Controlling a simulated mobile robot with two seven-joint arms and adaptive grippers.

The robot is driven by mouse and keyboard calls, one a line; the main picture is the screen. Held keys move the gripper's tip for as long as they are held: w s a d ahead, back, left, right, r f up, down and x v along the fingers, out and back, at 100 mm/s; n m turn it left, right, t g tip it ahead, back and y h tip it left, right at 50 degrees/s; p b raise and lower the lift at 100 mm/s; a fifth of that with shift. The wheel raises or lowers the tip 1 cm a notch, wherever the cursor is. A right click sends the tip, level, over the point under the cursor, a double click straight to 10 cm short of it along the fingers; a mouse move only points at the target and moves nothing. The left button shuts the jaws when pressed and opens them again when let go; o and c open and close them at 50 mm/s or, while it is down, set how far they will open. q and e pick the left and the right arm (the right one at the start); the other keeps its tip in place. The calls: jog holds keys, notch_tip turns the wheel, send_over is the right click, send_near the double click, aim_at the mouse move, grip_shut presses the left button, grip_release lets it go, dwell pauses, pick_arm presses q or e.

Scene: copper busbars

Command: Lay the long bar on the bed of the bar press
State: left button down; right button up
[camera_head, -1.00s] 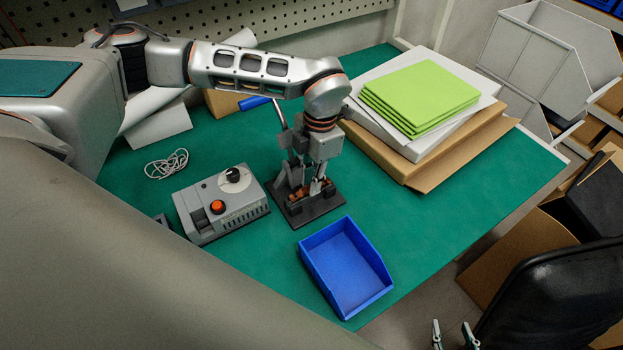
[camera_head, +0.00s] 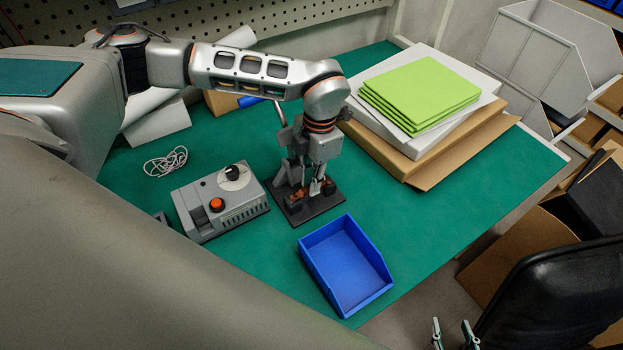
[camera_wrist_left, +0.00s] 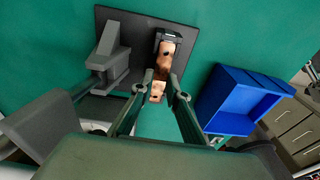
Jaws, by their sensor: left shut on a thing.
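The bar press has a dark base plate (camera_head: 325,207) and a grey upright body with a lever. It also shows in the left wrist view (camera_wrist_left: 190,35). My left gripper (camera_head: 316,187) is over the press, pointing down. In the left wrist view its fingers (camera_wrist_left: 160,94) are shut on the copper long bar (camera_wrist_left: 157,90). The copper runs from the fingertips over the press's dark bed, with a holed part (camera_wrist_left: 167,47) at the far side. I cannot tell whether the bar touches the bed. My right gripper (camera_head: 453,332) is at the bottom edge, fingers apart and empty.
A grey box with an orange button (camera_head: 217,206) stands left of the press. A blue open bin (camera_head: 376,262) stands in front of the press. Green sheets (camera_head: 420,90) lie on boxes at the back right. A white cable (camera_head: 166,162) lies left. The mat right of the bin is clear.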

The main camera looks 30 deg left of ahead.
pick_arm(q)
jog(key=c, duration=1.9)
grip_release()
jog(key=shift+r, duration=0.1)
jog(key=shift+r+p, duration=1.25)
jog(key=shift+r, duration=0.2)
notch_tip(320, 180, up, 10)
jog(key=p, duration=0.4)
jog(key=shift+p, duration=0.3)
